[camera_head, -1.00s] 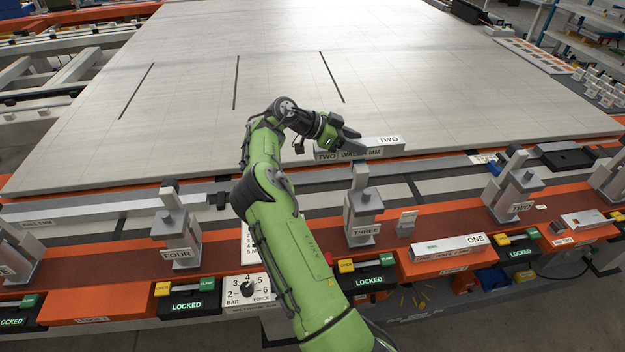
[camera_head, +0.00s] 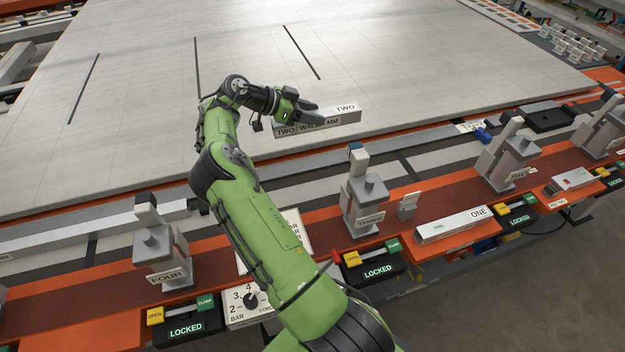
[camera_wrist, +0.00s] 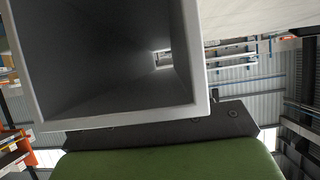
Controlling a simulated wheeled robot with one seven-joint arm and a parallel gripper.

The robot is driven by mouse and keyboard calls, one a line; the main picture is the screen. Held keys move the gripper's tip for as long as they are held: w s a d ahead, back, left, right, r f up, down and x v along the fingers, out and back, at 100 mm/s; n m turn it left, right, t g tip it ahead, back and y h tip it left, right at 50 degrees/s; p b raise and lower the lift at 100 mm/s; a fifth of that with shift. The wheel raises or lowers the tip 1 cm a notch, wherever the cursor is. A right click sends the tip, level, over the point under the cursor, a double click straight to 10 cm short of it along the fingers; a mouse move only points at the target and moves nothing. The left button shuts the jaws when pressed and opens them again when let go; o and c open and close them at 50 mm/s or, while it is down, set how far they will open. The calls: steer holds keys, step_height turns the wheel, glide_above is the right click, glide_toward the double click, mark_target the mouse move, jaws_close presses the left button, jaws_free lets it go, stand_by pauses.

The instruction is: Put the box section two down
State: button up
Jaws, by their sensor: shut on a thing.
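The box section two (camera_head: 335,119) is a long grey bar with a "TWO" label on top and more lettering on its side. In the head view my gripper (camera_head: 305,112) is shut on it near its middle, at the near edge of the large pale panel. Whether the bar touches the panel or hangs above it I cannot tell. In the wrist view the box section's open hollow end (camera_wrist: 110,55) fills the upper left, with light showing through its far end. The fingertips are partly hidden by the bar.
The large pale panel (camera_head: 150,90) has dark slots and much free room. Clamp posts three (camera_head: 365,195) and four (camera_head: 160,245) stand along the orange front rail. Box section one (camera_head: 452,224) lies on that rail at right. Locked clamp switches (camera_head: 375,262) line the front.

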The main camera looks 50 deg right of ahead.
step_height(320, 180, down, 21)
steer(key=b, duration=0.8)
steer(key=shift+w+f+b, duration=0.1)
steer(key=shift+w+b, duration=0.05)
steer(key=shift+b, duration=0.25)
steer(key=shift+f, duration=0.15)
steer(key=o, duration=1.3)
steer(key=shift+c, duration=0.2)
